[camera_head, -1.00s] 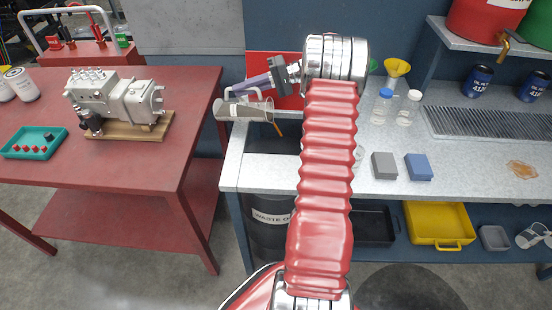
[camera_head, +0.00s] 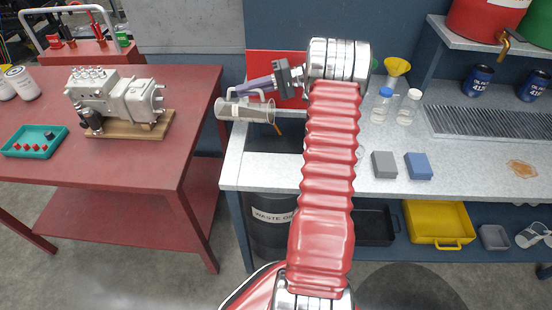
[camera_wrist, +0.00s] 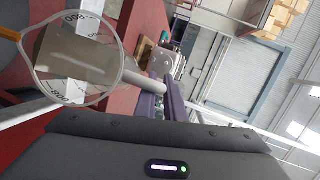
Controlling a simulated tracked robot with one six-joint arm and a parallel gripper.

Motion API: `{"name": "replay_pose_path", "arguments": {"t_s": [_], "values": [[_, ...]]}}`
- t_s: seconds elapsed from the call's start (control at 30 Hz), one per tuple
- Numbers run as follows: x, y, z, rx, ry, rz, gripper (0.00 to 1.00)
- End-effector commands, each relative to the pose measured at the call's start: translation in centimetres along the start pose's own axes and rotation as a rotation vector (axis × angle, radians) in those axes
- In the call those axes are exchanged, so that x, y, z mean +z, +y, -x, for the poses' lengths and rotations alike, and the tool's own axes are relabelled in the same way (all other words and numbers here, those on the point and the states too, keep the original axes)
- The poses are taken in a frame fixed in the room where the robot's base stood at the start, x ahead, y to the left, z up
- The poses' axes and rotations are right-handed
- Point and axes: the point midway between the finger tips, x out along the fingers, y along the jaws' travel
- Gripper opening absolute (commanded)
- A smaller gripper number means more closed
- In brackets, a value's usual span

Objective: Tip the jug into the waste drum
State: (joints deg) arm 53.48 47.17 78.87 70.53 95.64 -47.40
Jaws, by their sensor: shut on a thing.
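The jug (camera_head: 246,112) is clear, with grey-brown content inside, and lies about on its side in the air over the bench's left end. My gripper (camera_head: 238,92), with purple fingers, is shut on its handle. In the wrist view, the jug (camera_wrist: 78,50) shows its oval rim and 800 marks, and the purple fingers (camera_wrist: 163,100) close on the handle. The waste drum (camera_head: 268,232) is dark, labelled WASTE O…, and stands under the bench below the jug. Its top is hidden by the bench.
A red panel (camera_head: 290,92) stands behind. Bottles (camera_head: 382,105), a yellow funnel (camera_head: 397,68) and two blocks are to the right. A pump (camera_head: 115,102) sits on the red table.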

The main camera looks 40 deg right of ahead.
Motion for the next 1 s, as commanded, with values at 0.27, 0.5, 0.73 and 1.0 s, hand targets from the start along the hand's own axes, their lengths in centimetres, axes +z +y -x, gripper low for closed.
{"name": "replay_pose_path", "arguments": {"t_s": [0.27,0.5,0.73,1.0], "values": [[0.01,0.16,0.09,-0.015,0.003,0.006,0.00],[0.06,0.36,0.09,-0.026,0.005,0.012,0.00],[0.12,0.55,0.08,-0.039,0.007,0.017,0.00],[0.17,0.71,0.08,-0.054,0.009,0.023,0.00]]}}
